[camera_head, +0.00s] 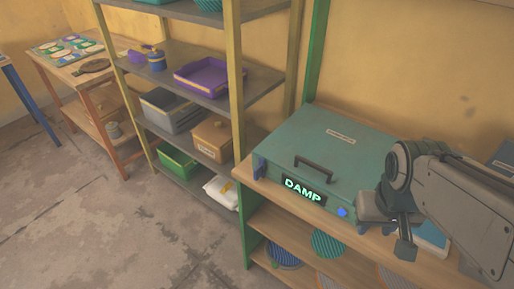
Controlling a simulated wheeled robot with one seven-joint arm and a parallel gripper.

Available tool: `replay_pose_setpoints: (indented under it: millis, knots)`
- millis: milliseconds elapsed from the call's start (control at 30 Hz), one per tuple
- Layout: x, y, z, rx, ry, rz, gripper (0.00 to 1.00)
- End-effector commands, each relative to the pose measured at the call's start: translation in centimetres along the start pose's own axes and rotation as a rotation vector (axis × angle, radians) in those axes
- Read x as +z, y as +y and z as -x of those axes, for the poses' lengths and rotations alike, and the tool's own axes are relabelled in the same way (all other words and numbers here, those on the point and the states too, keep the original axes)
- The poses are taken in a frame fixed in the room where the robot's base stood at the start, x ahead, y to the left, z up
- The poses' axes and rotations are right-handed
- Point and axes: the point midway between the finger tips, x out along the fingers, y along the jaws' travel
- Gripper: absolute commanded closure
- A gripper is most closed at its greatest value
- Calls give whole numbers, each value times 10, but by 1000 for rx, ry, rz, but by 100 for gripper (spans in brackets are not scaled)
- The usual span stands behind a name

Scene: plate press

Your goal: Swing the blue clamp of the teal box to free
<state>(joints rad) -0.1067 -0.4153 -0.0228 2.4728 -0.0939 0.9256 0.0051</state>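The teal box (345,130) sits on a wooden shelf unit at the right, lid down, with a dark handle and a lit "DAMP" sign on its front. A dark blue clamp-like piece (258,166) is at its left front corner. A small bright blue piece (342,212) shows at the right of the front face; I cannot tell which blue part is the clamp. My gripper (404,240) is in front of the box's right front corner and hides part of it. Whether its fingers are open, or touch the box, is unclear.
Striped round plates (327,244) lie on the shelf below the box. A blue-and-white item (432,236) lies right of my gripper. A metal rack (187,88) with a purple tray (214,77) and bins stands left. A wooden table (82,70) is farther left. Floor at lower left is clear.

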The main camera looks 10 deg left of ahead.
Motion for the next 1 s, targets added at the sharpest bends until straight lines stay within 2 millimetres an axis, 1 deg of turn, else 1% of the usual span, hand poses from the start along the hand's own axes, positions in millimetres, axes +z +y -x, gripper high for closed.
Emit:
replay_pose_setpoints:
  millis: [33, 100, 367, 467, 567, 667, 767, 800, 867, 900, 967, 1000]
  knots:
    - [-4, -6, -8, 20, -44, 88, 65]
    - [-9, -14, -19, 64, -109, 228, 65]
    - [-38, -50, -54, 301, -329, 786, 65]
    - [-53, -68, -66, 421, -396, 991, 65]
    - [-67, -92, -76, 556, -455, 1190, 65]
    - [-80, -122, -86, 711, -499, 1383, 65]
    - [-91, -159, -94, 885, -532, 1565, 65]
    - [-94, -176, -97, 961, -540, 1635, 65]
    - [-97, -203, -100, 1079, -547, 1732, 65]
    - [-98, -221, -103, 1161, -549, 1792, 65]
    - [-97, -248, -105, 1281, -545, 1870, 65]
    - [-95, -265, -107, 1357, -540, 1916, 65]
